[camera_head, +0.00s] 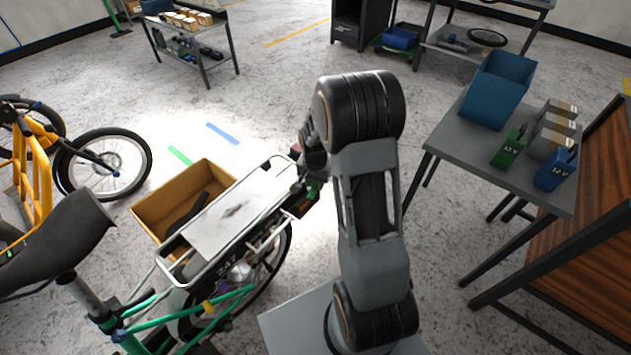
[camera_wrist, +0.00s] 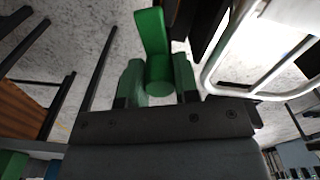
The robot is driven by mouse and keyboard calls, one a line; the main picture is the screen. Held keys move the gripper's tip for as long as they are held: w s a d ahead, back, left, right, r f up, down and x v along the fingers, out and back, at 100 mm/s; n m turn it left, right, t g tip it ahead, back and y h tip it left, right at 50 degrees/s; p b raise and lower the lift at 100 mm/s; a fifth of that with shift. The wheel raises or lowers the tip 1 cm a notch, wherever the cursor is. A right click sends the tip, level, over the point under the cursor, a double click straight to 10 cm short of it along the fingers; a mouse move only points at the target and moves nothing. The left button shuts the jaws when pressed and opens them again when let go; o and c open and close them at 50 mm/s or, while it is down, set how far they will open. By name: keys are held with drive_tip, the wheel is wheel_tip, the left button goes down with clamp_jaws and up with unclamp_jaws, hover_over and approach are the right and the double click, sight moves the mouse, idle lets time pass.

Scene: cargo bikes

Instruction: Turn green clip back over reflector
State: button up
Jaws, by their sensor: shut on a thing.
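The green clip (camera_wrist: 153,48) stands upright in the middle of the wrist view, with a tall flat arm above a rounded base. My gripper (camera_wrist: 158,90) is shut on its base, with a finger on each side. In the head view my gripper (camera_head: 308,172) is at the rear end of the bike's rack (camera_head: 232,212), where only a little green shows beside it. A dark part (camera_wrist: 203,28) lies just right of the clip in the wrist view. I cannot make out the reflector clearly; the gripper and rack hide much of that spot.
The rack's white tube frame (camera_wrist: 213,88) is close on the right in the wrist view. A grey table (camera_head: 450,135) with a blue bin (camera_head: 497,90) and several small boxes stands right of my arm.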

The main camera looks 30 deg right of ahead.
drive_tip(key=shift+m, duration=1.8)
drive_tip(key=o, duration=0.9)
drive_tip(key=shift+o, duration=0.2)
drive_tip(key=shift+r, duration=0.1)
wheel_tip(320, 180, up, 14)
drive_tip(key=p, duration=0.2)
drive_tip(key=shift+a, duration=0.2)
drive_tip(key=shift+f, duration=0.2)
